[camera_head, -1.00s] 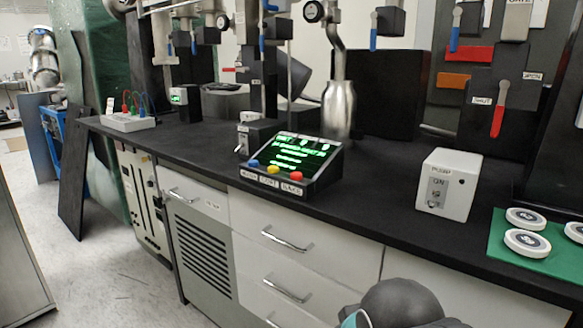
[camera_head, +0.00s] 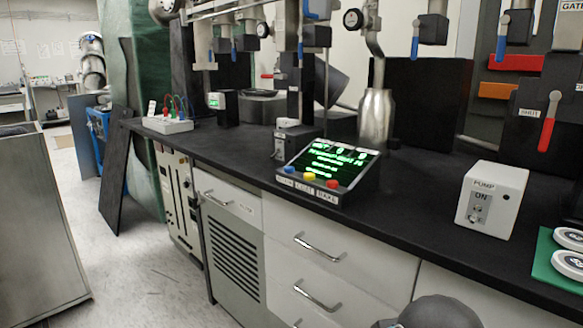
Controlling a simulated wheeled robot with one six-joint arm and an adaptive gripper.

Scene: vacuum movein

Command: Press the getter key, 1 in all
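A black console (camera_head: 355,178) with a lit green text screen stands near the front edge of the dark bench. Three keys sit in a row along its front: a blue key (camera_head: 289,169), a yellow key (camera_head: 309,176) and a red key (camera_head: 332,184). Small white labels lie below them, too small to read surely, so I cannot tell which is the getter key. A dark rounded part of my arm shows at the bottom right, apart from the console. My gripper is not in view.
A white pump box (camera_head: 493,200) with a switch stands right of the console. A green mat (camera_head: 549,262) with white discs is at the right edge. A metal bottle (camera_head: 376,118) on a pipe is behind the console. Drawer handles (camera_head: 318,246) project below the bench.

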